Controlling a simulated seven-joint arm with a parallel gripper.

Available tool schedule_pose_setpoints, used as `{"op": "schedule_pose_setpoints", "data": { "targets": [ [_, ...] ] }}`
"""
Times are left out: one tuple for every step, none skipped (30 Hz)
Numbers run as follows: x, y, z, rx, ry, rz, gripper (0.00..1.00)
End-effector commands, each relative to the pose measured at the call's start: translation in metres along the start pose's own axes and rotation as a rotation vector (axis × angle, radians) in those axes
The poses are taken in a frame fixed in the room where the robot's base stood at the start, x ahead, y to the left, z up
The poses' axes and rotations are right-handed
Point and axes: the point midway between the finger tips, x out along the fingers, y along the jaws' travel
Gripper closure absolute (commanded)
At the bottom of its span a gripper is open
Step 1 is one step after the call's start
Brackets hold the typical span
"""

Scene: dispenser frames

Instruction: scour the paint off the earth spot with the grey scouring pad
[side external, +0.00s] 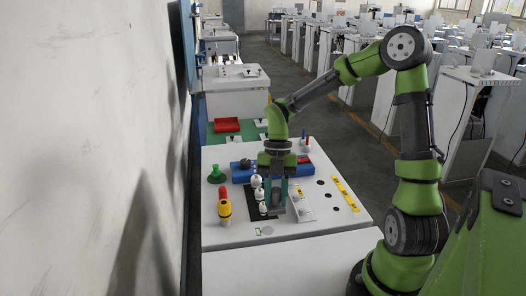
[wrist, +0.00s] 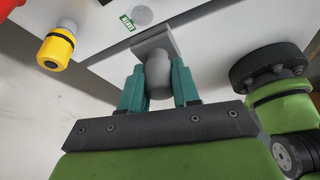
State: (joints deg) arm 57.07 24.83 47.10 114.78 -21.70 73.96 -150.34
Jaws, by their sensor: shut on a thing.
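My gripper (side external: 278,192) points down over the white worktop. In the wrist view its teal fingers (wrist: 159,88) are shut on the round grey handle of the grey scouring pad (wrist: 157,45), whose flat block faces away from the palm. In the side view the pad (side external: 276,210) shows only partly below the fingers; I cannot tell whether it touches anything. The earth spot (side external: 267,230) is a light grey disc near the worktop's front edge, beside a small green label. It also shows in the wrist view (wrist: 142,15), apart from the pad.
A yellow-banded device (side external: 224,210) stands left of the spot; a green knob (side external: 216,174) stands behind it. White stacked insulators (side external: 259,195) stand close left of my gripper. A white block (side external: 300,206) is close right. A yellow strip (side external: 344,194) lies further right. The worktop around the spot is clear.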

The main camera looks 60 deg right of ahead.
Motion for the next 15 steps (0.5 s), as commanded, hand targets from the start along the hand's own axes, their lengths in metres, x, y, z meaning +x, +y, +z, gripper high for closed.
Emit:
{"op": "schedule_pose_setpoints", "data": {
  "targets": [
    [0.004,0.000,0.001,-0.001,0.002,-0.001,1.00],
    [0.006,0.000,0.002,-0.001,0.003,-0.001,1.00],
    [0.009,0.000,0.003,-0.001,0.003,-0.001,1.00],
    [0.011,0.000,0.004,-0.001,0.002,-0.001,1.00],
    [0.014,0.000,0.005,-0.001,0.003,0.000,1.00],
    [0.017,0.000,0.006,0.000,0.004,-0.001,1.00],
    [0.020,0.000,0.007,-0.001,0.003,0.000,1.00],
    [0.022,0.000,0.009,-0.001,0.003,0.000,1.00],
    [0.026,0.000,0.010,0.000,0.004,-0.001,1.00],
    [0.028,0.000,0.011,0.000,0.004,-0.001,1.00],
    [0.031,0.000,0.012,0.000,0.003,-0.001,1.00],
    [0.034,0.000,0.013,-0.001,0.003,-0.001,1.00],
    [0.037,0.000,0.014,-0.002,0.003,-0.001,1.00],
    [0.039,0.000,0.015,-0.002,0.003,-0.001,1.00],
    [0.043,0.000,0.017,0.000,0.003,-0.001,1.00]
  ]
}}
